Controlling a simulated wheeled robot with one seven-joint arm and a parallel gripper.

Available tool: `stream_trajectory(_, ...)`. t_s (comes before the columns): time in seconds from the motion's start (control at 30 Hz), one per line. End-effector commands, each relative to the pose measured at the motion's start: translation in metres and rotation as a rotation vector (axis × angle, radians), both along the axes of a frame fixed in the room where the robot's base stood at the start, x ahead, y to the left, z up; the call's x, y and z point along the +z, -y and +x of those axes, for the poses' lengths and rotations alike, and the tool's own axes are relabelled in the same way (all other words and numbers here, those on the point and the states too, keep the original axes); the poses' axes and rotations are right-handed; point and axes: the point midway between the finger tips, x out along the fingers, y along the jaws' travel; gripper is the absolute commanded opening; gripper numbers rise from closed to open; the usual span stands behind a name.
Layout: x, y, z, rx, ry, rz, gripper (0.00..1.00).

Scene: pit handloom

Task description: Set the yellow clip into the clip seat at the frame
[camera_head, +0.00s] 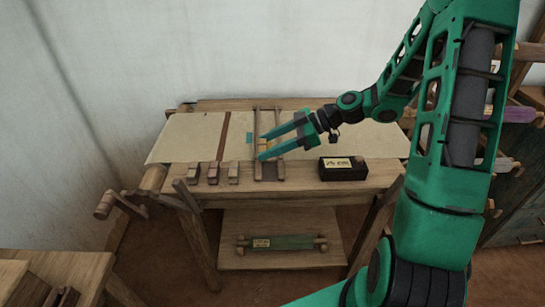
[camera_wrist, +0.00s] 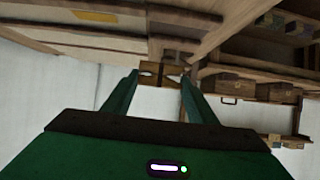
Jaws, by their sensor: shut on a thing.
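My gripper (camera_head: 262,147) reaches in from the right over the loom table, its two teal fingers pointing left. The yellow clip (camera_head: 266,144) shows as a small yellow patch between the fingertips, above the narrow wooden frame (camera_head: 257,123). In the wrist view my gripper (camera_wrist: 160,75) has a small brownish-yellow piece between its fingertips, which looks like the clip (camera_wrist: 150,67). The fingers are shut on it. The clip seat cannot be made out; the fingers cover part of the frame. I cannot tell whether the clip touches the frame.
Several small wooden blocks (camera_head: 213,173) stand at the table's front left of the frame. A black box (camera_head: 342,168) with a yellow label stands at the right. Pale cloth (camera_head: 185,138) covers the table's left part. A green roller (camera_head: 283,242) lies on the lower shelf.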

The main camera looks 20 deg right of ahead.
Motion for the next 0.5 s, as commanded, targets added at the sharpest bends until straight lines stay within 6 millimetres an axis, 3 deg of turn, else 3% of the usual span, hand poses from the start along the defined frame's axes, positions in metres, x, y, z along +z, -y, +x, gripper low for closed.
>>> stream_trajectory(0.2,-0.012,0.02,0.006,0.0,0.0,0.0,0.31)
stream_trajectory(0.37,-0.022,0.02,0.006,0.0,-0.003,0.001,0.31)
stream_trajectory(0.5,-0.041,0.02,0.006,0.0,-0.003,0.002,0.31)
